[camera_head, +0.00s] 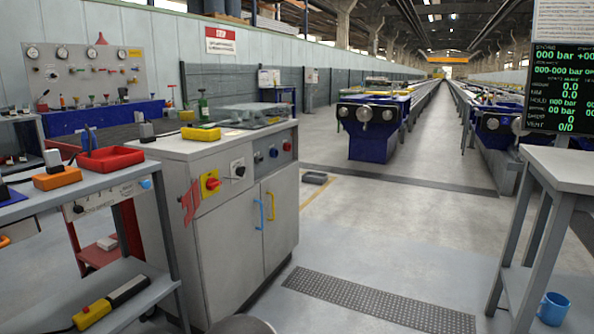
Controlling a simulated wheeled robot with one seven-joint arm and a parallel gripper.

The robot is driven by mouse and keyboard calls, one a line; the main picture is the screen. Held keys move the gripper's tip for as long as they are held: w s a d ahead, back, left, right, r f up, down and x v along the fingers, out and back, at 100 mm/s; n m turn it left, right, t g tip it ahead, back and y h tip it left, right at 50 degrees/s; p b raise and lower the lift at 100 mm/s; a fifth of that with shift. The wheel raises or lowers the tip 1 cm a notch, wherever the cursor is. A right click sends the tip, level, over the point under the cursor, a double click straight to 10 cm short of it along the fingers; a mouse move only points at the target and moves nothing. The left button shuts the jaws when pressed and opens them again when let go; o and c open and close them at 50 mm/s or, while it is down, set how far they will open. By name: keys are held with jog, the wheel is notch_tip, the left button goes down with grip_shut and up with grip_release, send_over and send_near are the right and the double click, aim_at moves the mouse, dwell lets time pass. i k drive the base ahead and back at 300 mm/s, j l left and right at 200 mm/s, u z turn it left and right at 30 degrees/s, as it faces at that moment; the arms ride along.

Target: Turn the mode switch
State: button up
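A grey cabinet (232,233) stands left of the middle. The upper band of its front carries a row of controls. One is a dark rotary switch on a pale square plate (238,169), which looks like the mode switch; its label and exact setting are too small to read. Left of it is a red knob on a yellow plate (211,184). My gripper is not in view.
A red tag-like piece (189,203) hangs at the cabinet's left edge. A workbench with a red tray (110,160) stands at left. The floor before the cabinet is open, with a dark grating (380,300).

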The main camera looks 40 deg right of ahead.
aim_at(240, 171)
jog(key=z, duration=0.9)
jog(key=i+j+z, duration=0.25)
jog(key=i+z, duration=0.15)
jog(key=i+j+z, duration=0.35)
jog(key=i, duration=0.15)
